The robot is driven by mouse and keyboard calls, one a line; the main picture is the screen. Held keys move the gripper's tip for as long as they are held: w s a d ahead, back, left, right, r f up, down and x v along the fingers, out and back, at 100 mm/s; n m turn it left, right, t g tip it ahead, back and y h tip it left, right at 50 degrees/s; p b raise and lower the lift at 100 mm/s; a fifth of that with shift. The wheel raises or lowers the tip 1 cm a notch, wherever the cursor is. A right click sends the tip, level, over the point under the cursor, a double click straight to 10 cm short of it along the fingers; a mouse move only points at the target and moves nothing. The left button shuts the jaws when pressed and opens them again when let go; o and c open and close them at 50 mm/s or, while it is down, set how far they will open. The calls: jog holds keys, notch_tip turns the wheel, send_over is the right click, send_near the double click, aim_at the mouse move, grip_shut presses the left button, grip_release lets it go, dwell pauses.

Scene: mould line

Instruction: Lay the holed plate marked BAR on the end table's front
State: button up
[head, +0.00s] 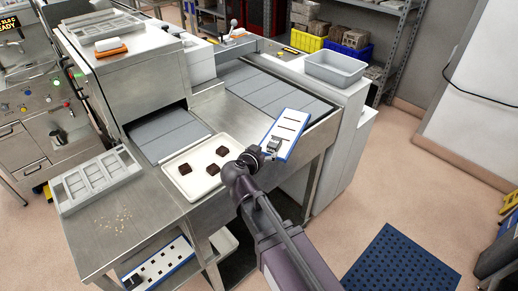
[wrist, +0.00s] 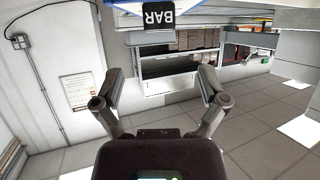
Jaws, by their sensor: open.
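The white plate (head: 287,131) with blue edges and long dark slots is by the right edge of the steel table (head: 235,122) in the head view. In the wrist view, its dark tag reads BAR (wrist: 158,16), upside down at the top edge. My gripper (head: 269,149) is at the plate's near end. In the wrist view my gripper (wrist: 157,78) is open, its fingers wide apart with nothing between them. The tag is beyond the fingertips. I cannot tell whether the plate rests fully on the surface below.
A white tray (head: 208,190) with several dark brown pieces lies left of my gripper. A grey mould (head: 70,205) lies at the table's left. Another blue-edged plate (head: 146,270) with square holes is on the lower shelf. A grey bin (head: 336,76) stands behind.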

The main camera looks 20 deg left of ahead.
jog(key=shift+d, duration=0.1)
dwell(0.5)
jog(key=w+d+f+m+g+h, duration=0.1)
jog(key=w+d+f+g+h, duration=0.1)
jog(key=d, duration=0.5)
jog(key=w+d+f+g+h, duration=0.1)
jog(key=w+d+f, duration=0.1)
jog(key=d, duration=0.4)
jog(key=s+d+f+g+y, duration=0.1)
jog(key=s+d+f+g, duration=0.1)
jog(key=d, duration=0.8)
jog(key=s+d+f+g+y, duration=0.1)
jog(key=d+g, duration=0.4)
jog(key=d, duration=0.5)
jog(key=s+d+f+n+g+y, duration=0.1)
jog(key=s+d+f+g, duration=0.2)
jog(key=d, duration=0.7)
jog(key=shift+d+f+g, duration=0.3)
jog(key=shift+d+f, duration=0.05)
jog(key=shift+f, duration=0.4)
jog(key=shift+s, duration=0.1)
jog(key=shift+o, duration=0.5)
